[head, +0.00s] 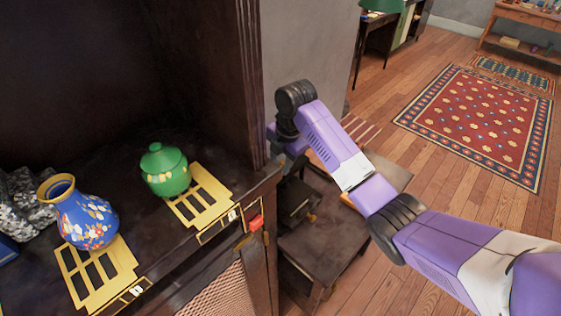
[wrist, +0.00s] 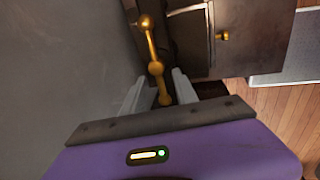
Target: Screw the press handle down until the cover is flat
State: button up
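The brass press handle (wrist: 155,68), a bar with a round hub in the middle and ball ends, shows in the wrist view. My gripper (wrist: 157,85) is open, with one pale finger on each side of the bar's near end. A gap shows between the bar and the fingers; whether one touches is hard to tell. The dark press (head: 297,203) appears to stand on a small wooden table (head: 330,235) in the head view, partly behind my arm. The handle and my fingertips are hidden there. The cover and its tilt cannot be made out.
A dark cabinet at left holds a blue floral vase (head: 82,215) and a green lidded jar (head: 165,170) beside brass grilles. Its post and a grey wall (wrist: 60,70) are close to my gripper. A brass knob (wrist: 222,36) sticks out near the handle. Floor at right is open.

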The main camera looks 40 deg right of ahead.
grip_shut()
